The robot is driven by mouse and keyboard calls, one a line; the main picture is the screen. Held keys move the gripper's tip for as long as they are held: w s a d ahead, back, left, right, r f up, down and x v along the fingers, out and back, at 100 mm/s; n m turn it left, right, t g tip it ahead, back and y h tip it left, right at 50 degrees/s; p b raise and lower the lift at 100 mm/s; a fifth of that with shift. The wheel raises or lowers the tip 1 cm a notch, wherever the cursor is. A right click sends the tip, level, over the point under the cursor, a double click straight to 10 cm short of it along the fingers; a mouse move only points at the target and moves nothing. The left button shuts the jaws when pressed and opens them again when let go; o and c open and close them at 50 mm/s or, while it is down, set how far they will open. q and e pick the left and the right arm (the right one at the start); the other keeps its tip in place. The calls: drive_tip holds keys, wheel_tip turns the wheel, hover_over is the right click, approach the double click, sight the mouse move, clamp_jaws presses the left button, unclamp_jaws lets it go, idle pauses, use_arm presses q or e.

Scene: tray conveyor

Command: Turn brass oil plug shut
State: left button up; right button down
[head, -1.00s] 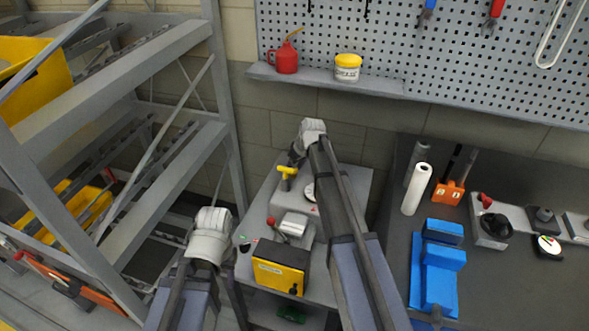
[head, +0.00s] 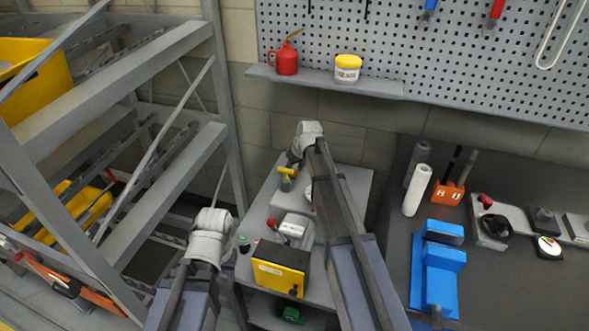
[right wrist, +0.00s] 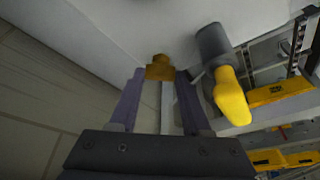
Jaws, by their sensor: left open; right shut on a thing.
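The brass oil plug (right wrist: 160,68) shows in the right wrist view as a small brown-gold block on a pale grey housing (right wrist: 120,30). My right gripper (right wrist: 160,76) has its two fingertips on either side of it and is shut on it. In the head view my right gripper (head: 295,158) is partly hidden by its own wrist, and the plug cannot be made out. A yellow-handled valve (right wrist: 232,95) sits just right of the plug, close to the right finger; it also shows in the head view (head: 287,172). My left gripper (head: 208,246) is open, left of the bench, its fingers mostly hidden.
A yellow box (head: 280,268) and a red-handled switch (head: 271,223) stand on the grey bench (head: 350,180). A grey rack (head: 110,70) with yellow bins is on the left. A blue vise (head: 437,270) and a white roll (head: 417,190) stand on the right-hand bench.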

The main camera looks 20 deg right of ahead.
drive_tip(key=m+h, duration=0.1)
drive_tip(key=m, duration=0.1)
drive_tip(key=m+h, duration=0.1)
drive_tip(key=m, duration=0.2)
drive_tip(key=shift+a, duration=0.2)
drive_tip(key=shift+m+g+h, duration=0.3)
drive_tip(key=shift+m+h, duration=0.4)
drive_tip(key=shift+m, duration=1.6)
drive_tip(key=c, duration=0.6)
unclamp_jaws()
drive_tip(key=shift+c, duration=0.2)
drive_tip(key=shift+r, duration=0.1)
drive_tip(key=p+v, duration=0.7)
drive_tip(key=shift+s+a+r, duration=0.2)
drive_tip(key=shift+r, duration=0.05)
